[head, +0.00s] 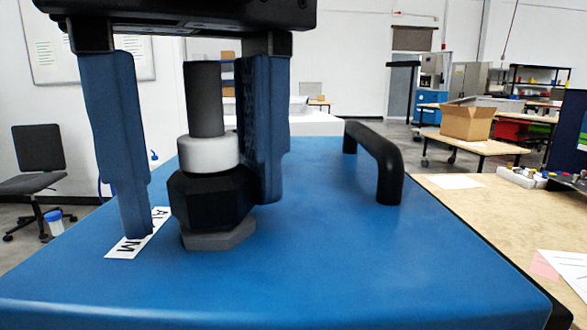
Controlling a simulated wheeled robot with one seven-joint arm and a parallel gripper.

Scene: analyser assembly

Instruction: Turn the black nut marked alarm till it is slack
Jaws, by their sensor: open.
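The black nut (208,202) sits on a grey hex base (218,235) on the blue analyser top (330,255). A white collar (208,152) and a dark grey upright cylinder (205,98) rise above it. A white label (132,246) lies flat at its left, partly hidden by a finger; the letters A and M show. My gripper (198,215) points down with its two blue fingers apart, open. The left finger stands clear of the nut's left side. The right finger is close to the nut's right side; I cannot tell if it touches.
A black arched handle (378,160) stands on the blue top to the right. The blue surface between nut and handle is clear. A wooden table (500,225) with papers adjoins at the right. A chair (40,170) stands far left.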

